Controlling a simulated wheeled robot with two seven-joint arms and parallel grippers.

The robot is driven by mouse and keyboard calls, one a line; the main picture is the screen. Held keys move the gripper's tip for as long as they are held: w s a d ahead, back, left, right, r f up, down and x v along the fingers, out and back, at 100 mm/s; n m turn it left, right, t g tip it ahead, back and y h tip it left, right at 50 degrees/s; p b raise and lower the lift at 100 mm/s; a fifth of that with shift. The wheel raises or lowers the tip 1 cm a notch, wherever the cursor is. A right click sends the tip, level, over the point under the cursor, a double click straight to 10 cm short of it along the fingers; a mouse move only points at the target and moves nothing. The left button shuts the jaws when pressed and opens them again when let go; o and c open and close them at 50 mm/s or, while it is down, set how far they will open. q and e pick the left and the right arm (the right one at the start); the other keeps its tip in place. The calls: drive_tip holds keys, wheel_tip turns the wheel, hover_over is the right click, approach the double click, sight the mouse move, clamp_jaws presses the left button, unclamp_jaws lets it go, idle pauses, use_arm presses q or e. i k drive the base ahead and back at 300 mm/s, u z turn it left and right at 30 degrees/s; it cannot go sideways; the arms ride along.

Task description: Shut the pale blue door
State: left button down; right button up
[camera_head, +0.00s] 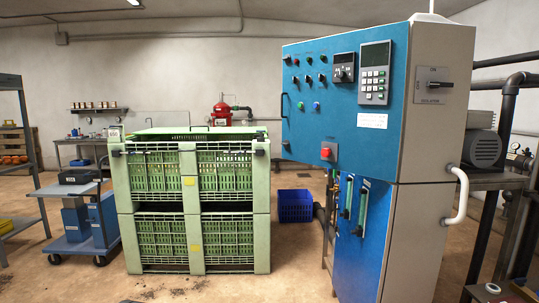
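No pale blue door stands out; the doors or panels I see are a stronger blue. A tall cabinet with a grey side (433,130) stands right of centre. Its upper blue panel (340,125) carries knobs, displays, a keypad and a red button, with a dark handle (285,105) at its left edge. This panel reaches farther left than the lower blue front (358,262); I cannot tell whether it is ajar. Upright flow tubes (348,197) show on the lower front. Neither of my grippers is in view.
Stacked green crates (190,205) stand left of the cabinet, with a blue crate (295,206) on the floor behind. A trolley (82,235) is at left. Pipes and a motor (484,148) crowd the right. Floor between crates and cabinet is mostly clear.

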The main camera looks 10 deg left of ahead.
sight(363, 135)
drive_tip(key=u, duration=0.2)
drive_tip(key=i, duration=1.25)
drive_tip(key=z, duration=0.45)
drive_tip(key=i, duration=0.9)
drive_tip(key=z, duration=0.35)
